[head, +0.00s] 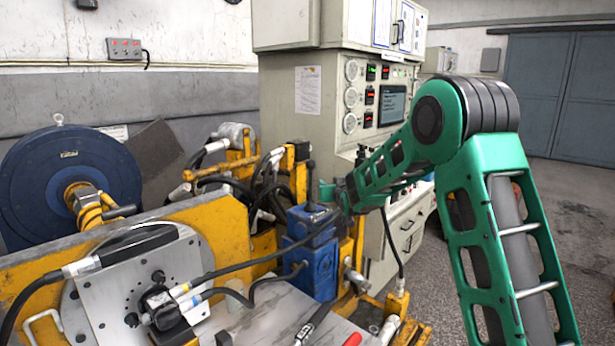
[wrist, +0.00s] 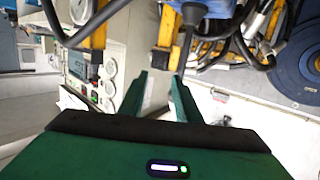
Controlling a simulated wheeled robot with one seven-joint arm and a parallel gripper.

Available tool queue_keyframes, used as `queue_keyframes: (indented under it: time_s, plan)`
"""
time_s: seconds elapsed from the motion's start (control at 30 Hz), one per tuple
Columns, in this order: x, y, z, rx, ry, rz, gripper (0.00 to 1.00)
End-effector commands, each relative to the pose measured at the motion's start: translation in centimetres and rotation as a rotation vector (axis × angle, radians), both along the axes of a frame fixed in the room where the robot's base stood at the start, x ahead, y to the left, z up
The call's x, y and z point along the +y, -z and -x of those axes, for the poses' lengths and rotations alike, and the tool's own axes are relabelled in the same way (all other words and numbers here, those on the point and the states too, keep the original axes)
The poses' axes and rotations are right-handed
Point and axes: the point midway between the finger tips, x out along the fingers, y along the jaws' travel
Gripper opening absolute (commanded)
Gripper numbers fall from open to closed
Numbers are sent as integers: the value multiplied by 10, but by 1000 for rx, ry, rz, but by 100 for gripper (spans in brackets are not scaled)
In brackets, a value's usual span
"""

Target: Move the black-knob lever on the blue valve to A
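The blue valve (head: 312,255) stands near the middle of the head view. Its black-knob lever (head: 311,180) rises nearly upright from the top. My gripper (head: 331,191) is just right of the lever, at about the height of its shaft. In the wrist view, which looks upside down, the two green fingers (wrist: 158,78) are apart with nothing visible between them. The lever (wrist: 185,45) hangs from the top there, its end close to the right fingertip. I cannot tell whether they touch. No letter A is readable.
Black hoses (head: 235,268) run across the front of the valve. A yellow frame (head: 228,235) and a blue motor (head: 70,180) are to the left. A beige control cabinet (head: 322,120) stands behind. Open floor (head: 560,220) lies to the right.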

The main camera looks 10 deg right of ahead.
Motion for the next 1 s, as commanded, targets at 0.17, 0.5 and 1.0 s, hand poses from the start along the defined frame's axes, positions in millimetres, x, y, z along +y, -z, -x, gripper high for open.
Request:
queue_keyframes:
  time_s: [0.17, 0.5, 1.0]
  plan:
    - [35, 0, -27, -119, -48, -18, 30]
    - [45, -2, -58, -155, -60, -23, 30]
    - [47, -3, -131, -155, -59, -22, 30]
